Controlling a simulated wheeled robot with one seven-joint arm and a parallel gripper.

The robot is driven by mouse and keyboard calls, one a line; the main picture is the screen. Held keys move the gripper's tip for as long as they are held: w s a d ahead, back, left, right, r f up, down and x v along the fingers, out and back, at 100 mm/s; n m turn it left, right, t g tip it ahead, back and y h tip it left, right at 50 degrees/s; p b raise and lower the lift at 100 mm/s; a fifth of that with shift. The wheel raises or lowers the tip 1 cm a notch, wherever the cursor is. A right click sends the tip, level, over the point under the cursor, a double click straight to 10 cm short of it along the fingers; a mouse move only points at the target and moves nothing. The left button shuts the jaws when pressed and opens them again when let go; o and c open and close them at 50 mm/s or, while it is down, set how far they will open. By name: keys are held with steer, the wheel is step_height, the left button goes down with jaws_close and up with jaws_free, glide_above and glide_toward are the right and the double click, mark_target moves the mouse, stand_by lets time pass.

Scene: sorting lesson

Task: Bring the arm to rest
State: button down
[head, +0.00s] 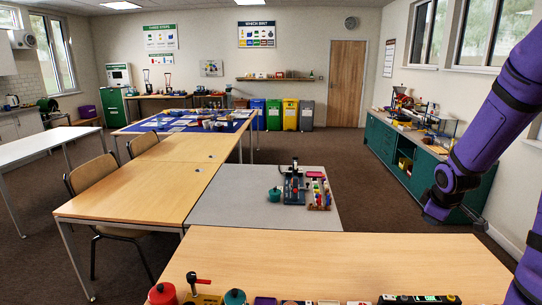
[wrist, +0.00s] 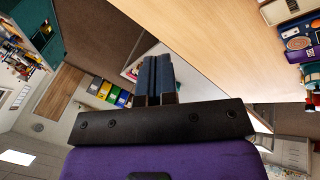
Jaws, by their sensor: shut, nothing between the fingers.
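My gripper (wrist: 154,76) shows in the wrist view with its two dark fingers side by side and closed together. Nothing is held between them. The fingers are not clear in that view.
The near wooden table (head: 330,255) has a red pot (head: 162,294) and several other items along its near edge. A grey table (head: 240,197) behind it holds a small rack of tools. A green cabinet (head: 405,160) lines the right wall. Brown floor lies between.

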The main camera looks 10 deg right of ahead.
steer(key=s+a+r+m, duration=0.2)
steer(key=s+a+r, duration=0.1)
steer(key=a+r, duration=0.45)
steer(key=s+a+r+m, duration=0.1)
steer(key=s+a+r, duration=0.1)
steer(key=a+r, duration=0.55)
steer(key=s+a+r+m+y, duration=0.1)
steer(key=s+a+r, duration=0.2)
steer(key=s+a, duration=0.3)
steer(key=s+a+r+m+y, duration=0.1)
steer(key=s+a+r+m, duration=0.1)
steer(key=s+a, duration=0.5)
steer(key=shift+s+r+t+y, duration=0.4)
steer(key=shift+s+r, duration=0.3)
steer(key=shift+d, duration=0.1)
